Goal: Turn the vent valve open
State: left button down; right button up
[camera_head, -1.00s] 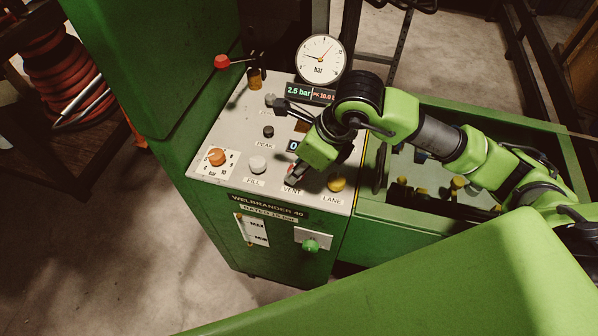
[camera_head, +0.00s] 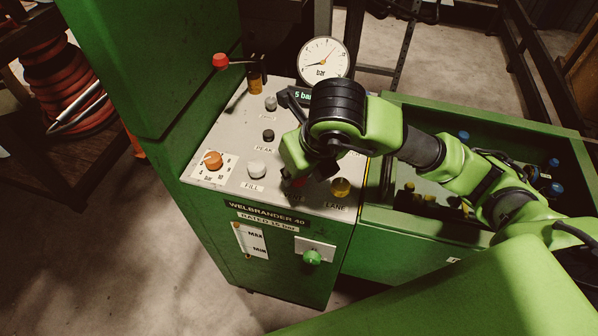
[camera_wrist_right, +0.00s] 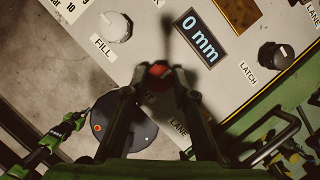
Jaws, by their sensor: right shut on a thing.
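The vent valve is a small red knob (camera_wrist_right: 160,70) on the grey control panel (camera_head: 225,135). In the wrist view it sits between the fingertips of my right gripper (camera_wrist_right: 163,80), which is shut on it. In the head view a bit of red shows under my right gripper (camera_head: 302,180), and the wrist hides most of the knob. The VENT label is largely covered, so I cannot tell the knob's turn angle. The pressure gauge (camera_head: 323,62) stands behind the panel.
Beside the vent are the white FILL knob (camera_head: 257,171) and the yellow LANE knob (camera_head: 341,187). An orange knob (camera_head: 213,159) is at the left. A lever with a red ball (camera_head: 220,60) stands at the back. A green bin (camera_head: 480,115) is at the right.

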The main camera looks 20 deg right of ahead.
jog(key=shift+r, duration=0.1)
jog(key=o, duration=1.1)
jog(key=v, duration=1.2)
